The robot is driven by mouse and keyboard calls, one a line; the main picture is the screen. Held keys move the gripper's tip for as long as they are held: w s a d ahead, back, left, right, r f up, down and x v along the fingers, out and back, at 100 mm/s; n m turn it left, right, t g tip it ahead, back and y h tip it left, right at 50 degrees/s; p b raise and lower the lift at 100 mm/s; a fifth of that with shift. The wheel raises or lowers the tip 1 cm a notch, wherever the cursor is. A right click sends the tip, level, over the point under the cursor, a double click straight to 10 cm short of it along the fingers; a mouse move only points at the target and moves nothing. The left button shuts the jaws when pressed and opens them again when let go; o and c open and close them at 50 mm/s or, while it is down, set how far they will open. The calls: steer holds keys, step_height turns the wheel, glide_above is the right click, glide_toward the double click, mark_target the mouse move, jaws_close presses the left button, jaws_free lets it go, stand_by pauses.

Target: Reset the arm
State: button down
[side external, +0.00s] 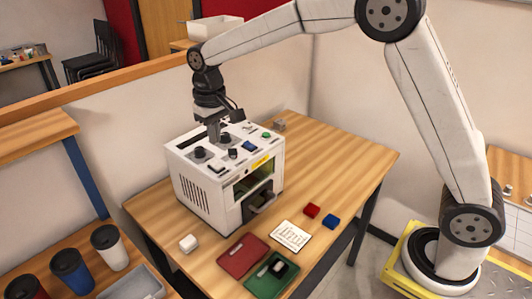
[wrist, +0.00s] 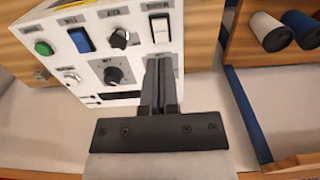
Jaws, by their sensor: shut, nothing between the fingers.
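My gripper (side external: 213,129) is shut and empty. In the side view it points down just over the top panel of the white laser marker (side external: 194,195), towards its back. In the wrist view the shut fingers (wrist: 161,75) reach over the edge of the marker's panel (wrist: 150,62), just below a white rocker switch (wrist: 159,29) and right of a black knob (wrist: 114,75). I cannot tell whether the fingertips touch the panel. The panel also carries a green button (wrist: 43,48), a blue switch (wrist: 81,39) and another black knob (wrist: 121,38).
The wooden table (side external: 335,165) holds a red tray (side external: 243,256), a green tray (side external: 262,287) with a dark item, a paper sheet (side external: 290,236), a red block (side external: 312,211), a blue block (side external: 331,222) and a white block (side external: 188,243). Lidded cups (side external: 110,247) stand on a shelf at left.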

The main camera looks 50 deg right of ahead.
steer(key=shift+s, duration=0.1)
stand_by(0.3)
steer(key=shift+s+d+f, duration=0.25)
steer(key=shift+s+d, duration=0.1)
steer(key=shift+s, duration=0.1)
steer(key=s+d+f+t, duration=0.1)
steer(key=s+d+f, duration=0.1)
steer(key=s, duration=0.5)
steer(key=s+d+f, duration=0.2)
steer(key=s+f, duration=0.1)
steer(key=s, duration=0.4)
steer(key=s+d+f+t, duration=0.1)
steer(key=s+d+f, duration=0.2)
steer(key=s, duration=0.4)
steer(key=shift+f+t, duration=0.3)
steer(key=shift+f, duration=0.05)
